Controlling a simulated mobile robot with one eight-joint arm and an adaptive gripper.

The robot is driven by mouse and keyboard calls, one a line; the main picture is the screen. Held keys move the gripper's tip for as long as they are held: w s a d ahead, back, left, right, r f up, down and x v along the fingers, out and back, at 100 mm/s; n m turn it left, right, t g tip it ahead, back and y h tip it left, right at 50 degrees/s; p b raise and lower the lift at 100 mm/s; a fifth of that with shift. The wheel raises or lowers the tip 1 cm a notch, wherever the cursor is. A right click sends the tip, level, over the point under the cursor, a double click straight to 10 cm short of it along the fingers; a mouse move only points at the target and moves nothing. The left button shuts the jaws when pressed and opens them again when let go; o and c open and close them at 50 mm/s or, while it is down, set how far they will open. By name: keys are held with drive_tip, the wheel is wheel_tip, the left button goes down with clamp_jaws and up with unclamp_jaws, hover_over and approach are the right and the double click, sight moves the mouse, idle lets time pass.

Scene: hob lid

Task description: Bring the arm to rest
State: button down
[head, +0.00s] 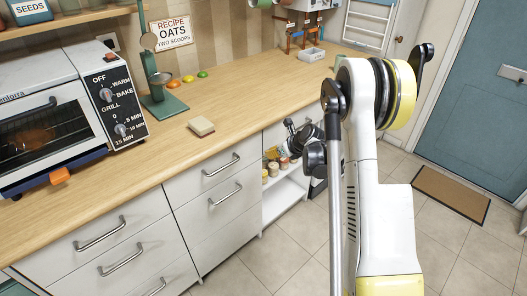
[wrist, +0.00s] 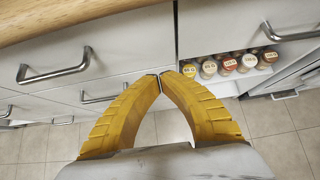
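My gripper (wrist: 165,76) shows in the wrist view with its two yellow fingers meeting at the tips. It is shut, with nothing visible between the fingers. It is in front of the white drawer fronts (wrist: 120,62), below the edge of the wooden counter (wrist: 75,18). In the head view my white and yellow arm stands up on the right, and its dark wrist end is by the open shelf.
The open shelf (head: 283,196) holds several small labelled jars (wrist: 228,66). Drawer handles (head: 222,165) stick out from the fronts. On the counter are a toaster oven (head: 45,125), a beige block (head: 201,126) and a green stand (head: 160,100). Tiled floor (head: 265,258) is clear; a doormat (head: 450,192) lies right.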

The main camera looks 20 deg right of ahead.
drive_tip(key=p+v, duration=0.1)
drive_tip(key=v, duration=0.4)
drive_tip(key=shift+s+r+p, duration=0.2)
drive_tip(key=shift+r+p, duration=0.05)
drive_tip(key=shift+p, duration=0.05)
drive_tip(key=s+a+r+n+g+h, duration=0.1)
drive_tip(key=s+a+r+n+g, duration=0.1)
drive_tip(key=s+a+r+n, duration=1.3)
drive_tip(key=s+a+r+n+h, duration=0.1)
drive_tip(key=s+n, duration=0.7)
drive_tip(key=s+a+r+n+h, duration=0.1)
drive_tip(key=s+a+r+n, duration=0.1)
drive_tip(key=s+n, duration=0.6)
drive_tip(key=shift+s+a+r+n, duration=0.2)
drive_tip(key=shift+s+n, duration=0.1)
drive_tip(key=shift+n, duration=0.4)
